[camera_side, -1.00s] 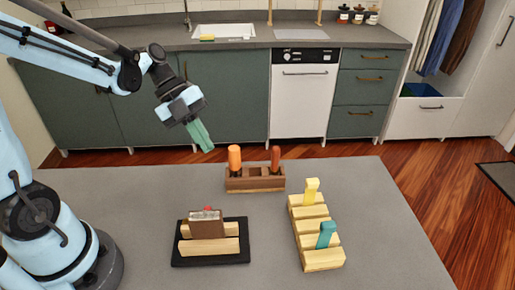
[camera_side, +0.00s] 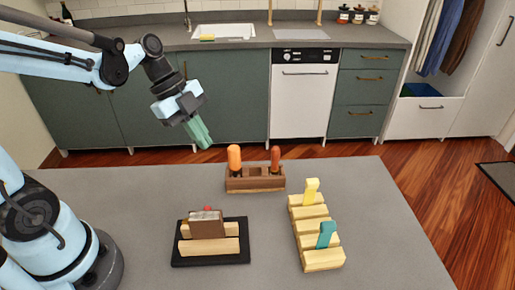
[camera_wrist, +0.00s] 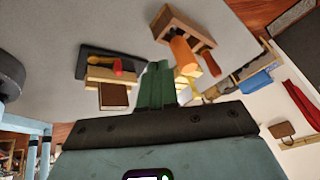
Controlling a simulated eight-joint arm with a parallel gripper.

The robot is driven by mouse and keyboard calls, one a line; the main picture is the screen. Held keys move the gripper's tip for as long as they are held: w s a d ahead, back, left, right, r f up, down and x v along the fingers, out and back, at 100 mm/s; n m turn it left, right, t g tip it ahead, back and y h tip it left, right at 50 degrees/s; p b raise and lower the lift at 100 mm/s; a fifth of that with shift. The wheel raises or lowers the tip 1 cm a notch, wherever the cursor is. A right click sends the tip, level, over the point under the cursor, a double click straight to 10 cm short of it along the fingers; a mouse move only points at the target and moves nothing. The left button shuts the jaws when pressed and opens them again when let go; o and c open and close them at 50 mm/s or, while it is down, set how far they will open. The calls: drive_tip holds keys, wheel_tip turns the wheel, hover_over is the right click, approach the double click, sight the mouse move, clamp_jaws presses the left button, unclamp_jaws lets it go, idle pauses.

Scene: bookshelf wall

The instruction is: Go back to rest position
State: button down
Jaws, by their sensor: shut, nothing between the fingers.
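My gripper (camera_side: 201,137) hangs in the air above the far left part of the grey table, with its green fingers shut and empty, tilted down to the right. The fingers also show together in the wrist view (camera_wrist: 157,86). It touches nothing. On the table below stand a dark tray (camera_side: 180,259) with a wooden holder and a brown block (camera_side: 206,225), a wooden rack (camera_side: 254,184) with orange-handled tools (camera_side: 235,158), and a stepped wooden stand (camera_side: 322,260).
The stepped stand holds a yellow piece (camera_side: 312,190) and a teal piece (camera_side: 326,234). A red piece (camera_wrist: 118,66) lies by the brown block. The grey table (camera_side: 400,240) is bare at the right. Green cabinets (camera_side: 234,95) stand behind the table.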

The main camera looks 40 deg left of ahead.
drive_tip(key=s+n+t+y, duration=0.1)
drive_tip(key=n, duration=0.5)
drive_tip(key=s+r+n+t+y, duration=0.1)
drive_tip(key=n+t+y, duration=0.1)
drive_tip(key=n, duration=0.4)
drive_tip(key=n+t+y, duration=0.2)
drive_tip(key=n, duration=0.4)
drive_tip(key=shift+s+a+r, duration=0.15)
drive_tip(key=shift+s+r, duration=0.15)
drive_tip(key=shift+s, duration=0.1)
